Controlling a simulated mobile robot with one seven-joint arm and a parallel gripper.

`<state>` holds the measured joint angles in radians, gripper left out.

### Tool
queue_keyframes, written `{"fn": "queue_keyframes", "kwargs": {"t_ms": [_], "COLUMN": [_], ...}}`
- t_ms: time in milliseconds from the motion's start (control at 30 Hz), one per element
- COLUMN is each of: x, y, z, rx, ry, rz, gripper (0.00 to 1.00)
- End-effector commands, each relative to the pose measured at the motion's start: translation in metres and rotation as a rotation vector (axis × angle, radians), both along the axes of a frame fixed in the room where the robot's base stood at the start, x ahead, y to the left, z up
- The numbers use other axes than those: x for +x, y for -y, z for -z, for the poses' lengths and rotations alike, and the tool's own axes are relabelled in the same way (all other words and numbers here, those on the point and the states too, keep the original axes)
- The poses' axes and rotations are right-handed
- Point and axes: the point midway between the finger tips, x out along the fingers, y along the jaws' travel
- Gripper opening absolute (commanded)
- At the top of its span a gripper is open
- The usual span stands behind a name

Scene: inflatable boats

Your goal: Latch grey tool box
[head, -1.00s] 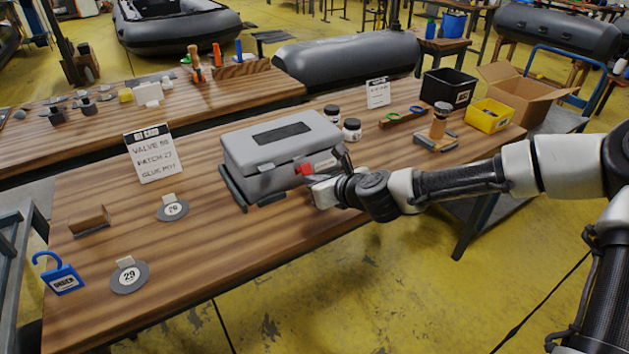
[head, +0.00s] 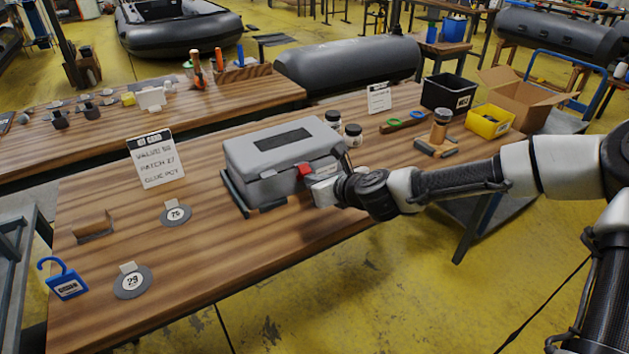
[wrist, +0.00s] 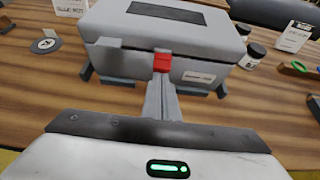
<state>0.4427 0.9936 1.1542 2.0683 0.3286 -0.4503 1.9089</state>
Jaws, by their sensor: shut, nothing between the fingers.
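The grey tool box (head: 270,153) stands on the wooden table with its lid down. A red latch (head: 305,169) sits on its front face, and it also shows in the wrist view (wrist: 162,63). My gripper (wrist: 161,88) is shut and empty, its fingertips at or just below the red latch. Whether they touch it I cannot tell. In the head view my gripper (head: 312,180) is at the front of the box, and its fingertips are hard to make out. Dark corner rails (head: 232,192) edge the box's base.
Two small jars (head: 352,135) stand behind the box's right end. A blue padlock-shaped tag (head: 65,281) and numbered discs (head: 131,282) lie at left. A standing sign (head: 157,162) is behind them. A black bin (head: 449,90) and a yellow bin (head: 489,122) are at right.

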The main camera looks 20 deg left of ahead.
Motion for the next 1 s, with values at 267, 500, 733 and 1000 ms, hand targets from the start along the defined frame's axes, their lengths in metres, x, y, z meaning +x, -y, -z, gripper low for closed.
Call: {"fn": "queue_keyframes", "kwargs": {"t_ms": [267,500,733,1000], "x": [0.003,0.001,-0.011,-0.028], "y": [-0.003,-0.001,0.014,0.034], "z": [-0.006,-0.007,-0.015,-0.025], "rx": [0.0,0.0,0.0,0.0], "ry": [0.0,0.0,-0.001,0.0], "rz": [0.0,0.0,0.0,0.001], "gripper": [0.0,0.0,0.0,0.0]}}
